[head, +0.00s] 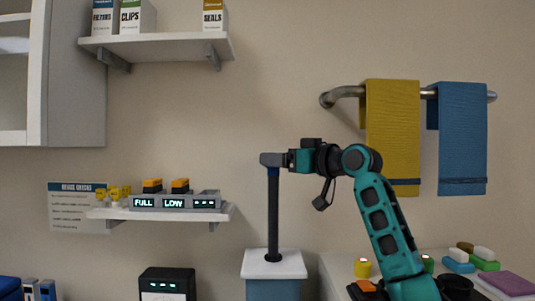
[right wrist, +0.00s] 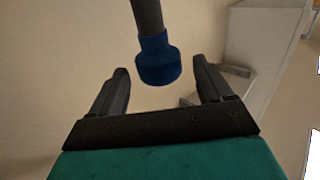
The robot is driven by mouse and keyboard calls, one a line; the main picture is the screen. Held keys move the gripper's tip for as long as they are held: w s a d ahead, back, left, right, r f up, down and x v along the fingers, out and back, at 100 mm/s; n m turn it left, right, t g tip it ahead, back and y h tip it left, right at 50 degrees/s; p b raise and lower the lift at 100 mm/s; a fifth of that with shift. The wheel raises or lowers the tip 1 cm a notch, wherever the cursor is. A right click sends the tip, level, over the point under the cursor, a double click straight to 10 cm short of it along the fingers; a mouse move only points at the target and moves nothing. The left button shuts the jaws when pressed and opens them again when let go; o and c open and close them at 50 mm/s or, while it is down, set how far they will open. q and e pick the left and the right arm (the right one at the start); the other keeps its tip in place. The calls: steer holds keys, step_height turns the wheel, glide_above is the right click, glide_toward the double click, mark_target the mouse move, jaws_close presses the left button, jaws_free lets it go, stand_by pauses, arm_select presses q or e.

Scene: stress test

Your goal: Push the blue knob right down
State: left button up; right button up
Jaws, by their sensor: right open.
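The blue knob (head: 273,172) caps the top of a dark upright post (head: 273,220) on a white-topped stand (head: 260,268). My right gripper (head: 270,159) is level, at the very top of the post in the head view, and its fingers partly hide the knob. In the right wrist view the knob (right wrist: 158,62) shows between and slightly beyond the tips of my open right gripper (right wrist: 160,70). A gap shows on each side of it. Whether a finger touches it from above I cannot tell. My left gripper is not in view.
A wall shelf (head: 160,214) with display boxes is left of the post. A black device (head: 167,283) stands below it. A towel rail with a yellow towel (head: 392,135) and a blue towel (head: 462,140) hangs behind my right arm. A counter (head: 338,268) with small items is at right.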

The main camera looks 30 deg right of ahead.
steer(key=p+x, duration=0.1)
steer(key=x, duration=0.3)
steer(key=shift+w, duration=0.45)
